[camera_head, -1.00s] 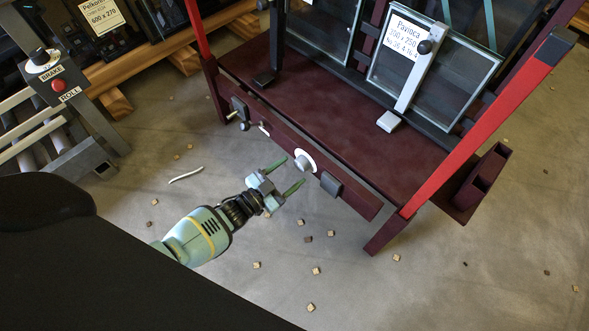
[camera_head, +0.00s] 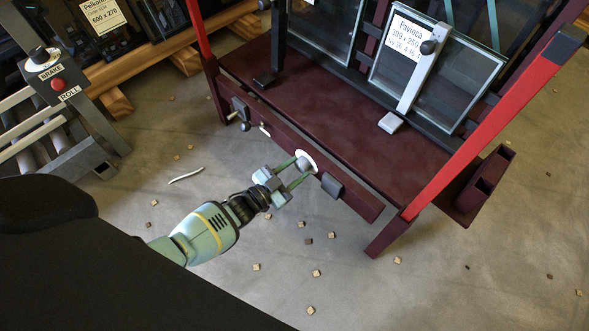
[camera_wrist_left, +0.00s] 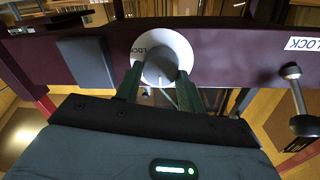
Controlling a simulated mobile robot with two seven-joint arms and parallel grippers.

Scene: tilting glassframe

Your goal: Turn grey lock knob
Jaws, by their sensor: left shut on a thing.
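The grey lock knob (camera_head: 304,164) sits on a round white plate on the dark red front beam of the frame. In the left wrist view the knob (camera_wrist_left: 160,68) shows in the middle of the white disc, which bears the word LOCK. My left gripper (camera_head: 298,171) reaches it from the lower left. Its two green fingers are shut on the knob, one on each side, as the left wrist view (camera_wrist_left: 158,82) also shows. My right gripper is not in view.
A grey block (camera_head: 332,185) sits on the beam right of the knob. A small lever with a dark ball (camera_head: 245,126) is at the beam's left. Glass panes (camera_head: 440,85) stand on the frame above. A BRAKE/ROLL post (camera_head: 57,83) stands at the left. Small chips lie on the floor.

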